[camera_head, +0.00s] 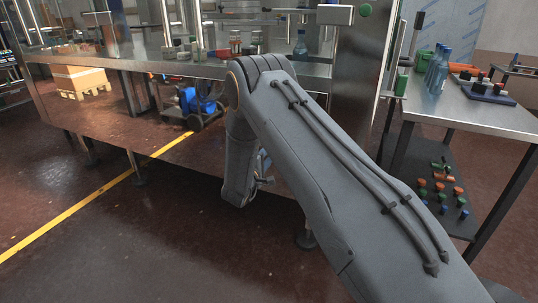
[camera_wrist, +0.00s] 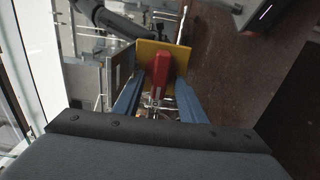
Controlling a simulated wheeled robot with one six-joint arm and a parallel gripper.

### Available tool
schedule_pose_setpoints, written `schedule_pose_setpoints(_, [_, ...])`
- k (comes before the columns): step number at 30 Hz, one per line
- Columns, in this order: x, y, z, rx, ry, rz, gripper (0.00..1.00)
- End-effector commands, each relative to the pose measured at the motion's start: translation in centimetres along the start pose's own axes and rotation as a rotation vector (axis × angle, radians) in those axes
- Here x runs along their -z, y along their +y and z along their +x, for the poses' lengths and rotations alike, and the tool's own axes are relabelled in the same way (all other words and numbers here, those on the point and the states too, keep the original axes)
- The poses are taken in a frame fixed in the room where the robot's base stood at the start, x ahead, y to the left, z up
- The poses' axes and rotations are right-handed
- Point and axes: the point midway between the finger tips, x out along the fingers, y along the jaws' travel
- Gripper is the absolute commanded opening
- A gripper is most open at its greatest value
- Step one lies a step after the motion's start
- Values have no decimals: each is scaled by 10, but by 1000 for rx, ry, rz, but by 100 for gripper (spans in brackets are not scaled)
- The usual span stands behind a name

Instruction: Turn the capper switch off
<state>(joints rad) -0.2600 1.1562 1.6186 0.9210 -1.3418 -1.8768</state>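The capper switch shows in the wrist view as a red handle (camera_wrist: 160,70) on a yellow plate (camera_wrist: 180,57). The handle stands lengthwise in the picture. My gripper (camera_wrist: 159,82) has its two blue fingers on either side of the red handle. The fingers are apart, with small gaps seen between them and the handle, so the gripper looks open around it. I cannot tell whether either fingertip touches the handle. In the head view the switch is hidden, and my arm covers most of the gripper.
A steel-framed machine (camera_head: 190,68) with glass panels and bottles inside stands ahead. A green button (camera_head: 365,10) sits beside a grey box at the top. A steel table (camera_head: 490,117) with blue bottles (camera_head: 437,70) is at the right. Dark floor lies open at the lower left.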

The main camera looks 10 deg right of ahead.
Motion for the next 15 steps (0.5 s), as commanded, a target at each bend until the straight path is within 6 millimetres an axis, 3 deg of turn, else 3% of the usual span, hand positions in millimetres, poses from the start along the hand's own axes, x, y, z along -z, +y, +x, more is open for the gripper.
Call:
schedule_pose_setpoints(8, [0, 0, -6, 0, 0, 0, 38])
schedule_pose_setpoints(15, [1, 0, -43, 0, 2, -1, 38])
